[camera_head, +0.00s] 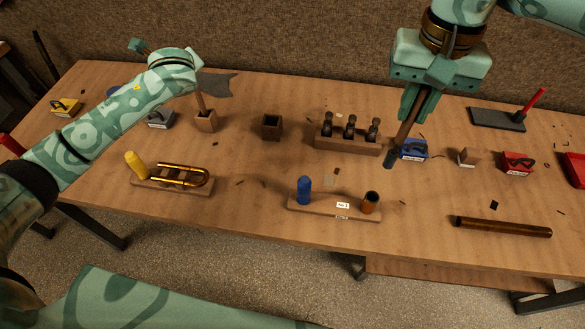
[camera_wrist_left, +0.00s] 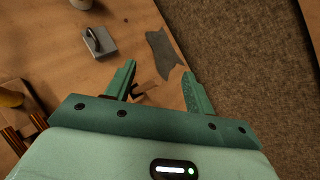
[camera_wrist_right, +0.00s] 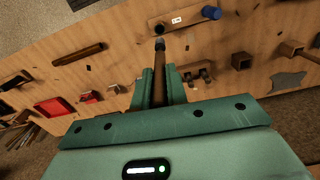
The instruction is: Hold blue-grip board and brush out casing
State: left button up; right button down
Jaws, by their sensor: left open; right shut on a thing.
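The blue-grip board (camera_head: 330,210) lies near the table's front edge, with an upright blue grip (camera_head: 304,190) at its left and a copper-coloured open casing (camera_head: 370,202) at its right. In the right wrist view the blue grip (camera_wrist_right: 211,12) shows at the top. My right gripper (camera_head: 411,112) is shut on the wooden handle of a brush (camera_head: 405,132). The brush's dark tip (camera_wrist_right: 160,43) points down, behind and right of the casing, apart from it. My left gripper (camera_wrist_left: 158,69) is open and empty over the back left of the table, far from the board.
A yellow-grip board (camera_head: 172,187) with brass tubing stands at the left front. A rack (camera_head: 347,142) with several dark pieces is behind the blue-grip board. A tube (camera_head: 502,227) lies at the right front. A grey sheet (camera_head: 216,85) lies at the back.

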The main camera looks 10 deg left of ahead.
pick_arm(q)
jog(key=s+d+f+m+g+h, duration=0.1)
jog(key=s+d+f+m+h, duration=0.15)
jog(key=d+m, duration=0.45)
jog(key=s+d+f+m+h, duration=0.1)
jog(key=s+d+m+h, duration=0.15)
jog(key=d, duration=0.85)
jog(key=m+g+h, duration=0.4)
jog(key=m, duration=0.6)
send_near(307, 187)
notch_tip(307, 187, down, 2)
jog(key=w, duration=0.2)
jog(key=shift+n+g, duration=0.25)
jog(key=shift+g, duration=0.05)
jog(key=x, duration=1.1)
jog(key=shift+w+a+f, duration=0.25)
jog(key=shift+f, duration=0.1)
grip_shut()
pick_arm(e)
jog(key=shift+f, duration=0.1)
